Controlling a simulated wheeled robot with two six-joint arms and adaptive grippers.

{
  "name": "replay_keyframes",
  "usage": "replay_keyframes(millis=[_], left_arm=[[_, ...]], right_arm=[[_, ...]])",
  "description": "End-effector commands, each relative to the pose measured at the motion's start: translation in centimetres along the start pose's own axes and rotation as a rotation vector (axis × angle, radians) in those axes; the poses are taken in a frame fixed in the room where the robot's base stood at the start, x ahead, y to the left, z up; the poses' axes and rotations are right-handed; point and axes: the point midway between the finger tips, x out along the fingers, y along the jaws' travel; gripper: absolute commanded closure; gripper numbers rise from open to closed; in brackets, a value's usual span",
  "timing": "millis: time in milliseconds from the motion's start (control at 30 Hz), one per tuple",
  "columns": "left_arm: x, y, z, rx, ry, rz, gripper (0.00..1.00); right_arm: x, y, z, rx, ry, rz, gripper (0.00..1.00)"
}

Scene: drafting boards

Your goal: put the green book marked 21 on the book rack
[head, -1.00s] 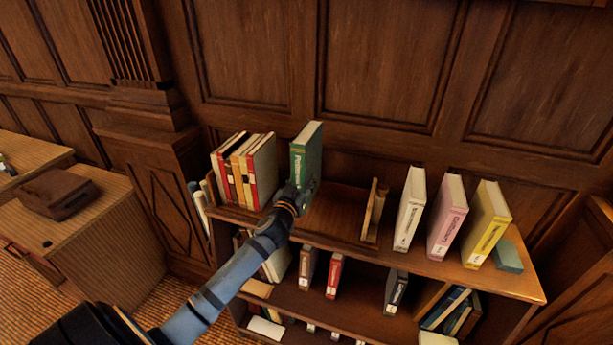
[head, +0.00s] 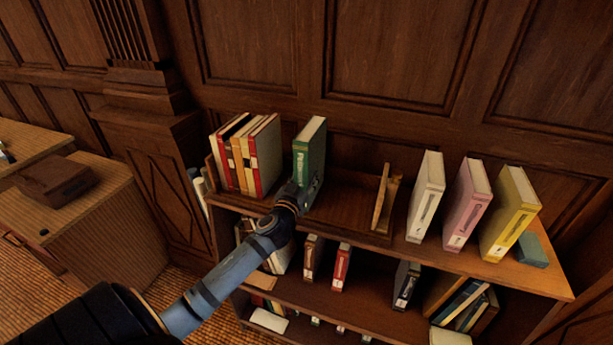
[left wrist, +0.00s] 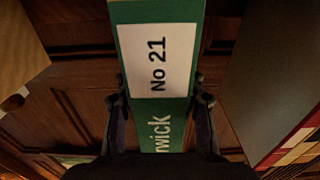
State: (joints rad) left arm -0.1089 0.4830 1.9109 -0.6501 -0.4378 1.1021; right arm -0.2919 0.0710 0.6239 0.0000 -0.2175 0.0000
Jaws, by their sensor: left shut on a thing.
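The green book marked 21 (head: 309,152) stands upright in the head view, between the row of books and the right end panel of the wooden book rack (head: 350,200). My left gripper (head: 300,192) is shut on its lower spine. In the left wrist view the white label "No 21" on the green book (left wrist: 155,62) faces the camera, between the fingers of the left gripper (left wrist: 160,95). The book's lower end is partly hidden by the gripper, so I cannot tell whether it touches the rack. My right gripper is not in view.
A row of red, cream and yellow books (head: 245,155) fills the rack's left end. White (head: 426,197), pink (head: 467,205) and yellow (head: 509,215) books stand right of the rack, beside a small blue-green book (head: 532,250). Rack space right of the green book is bare.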

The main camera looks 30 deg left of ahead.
Motion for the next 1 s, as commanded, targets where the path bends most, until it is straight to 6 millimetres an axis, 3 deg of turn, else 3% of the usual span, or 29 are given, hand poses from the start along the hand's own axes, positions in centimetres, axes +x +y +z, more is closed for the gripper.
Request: replay_keyframes(millis=[33,200,533,667,800,1000], left_arm=[[0.0,0.0,0.1,0.0,0.0,0.0,0.58],[0.0,0.0,0.0,0.001,0.001,0.0,0.38],[-0.3,0.0,0.1,0.003,0.001,0.001,0.38],[-2.5,0.0,0.4,0.007,0.0,0.004,0.38],[-6.2,0.1,0.4,0.01,-0.001,0.007,0.38],[-10.2,0.0,0.0,0.008,-0.004,0.002,0.38]], right_arm=[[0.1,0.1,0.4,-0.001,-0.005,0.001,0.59],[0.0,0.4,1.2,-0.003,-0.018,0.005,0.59],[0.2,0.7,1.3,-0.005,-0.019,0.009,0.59],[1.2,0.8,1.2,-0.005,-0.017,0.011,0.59],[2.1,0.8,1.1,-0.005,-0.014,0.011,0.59],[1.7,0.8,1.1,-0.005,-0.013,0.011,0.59]])
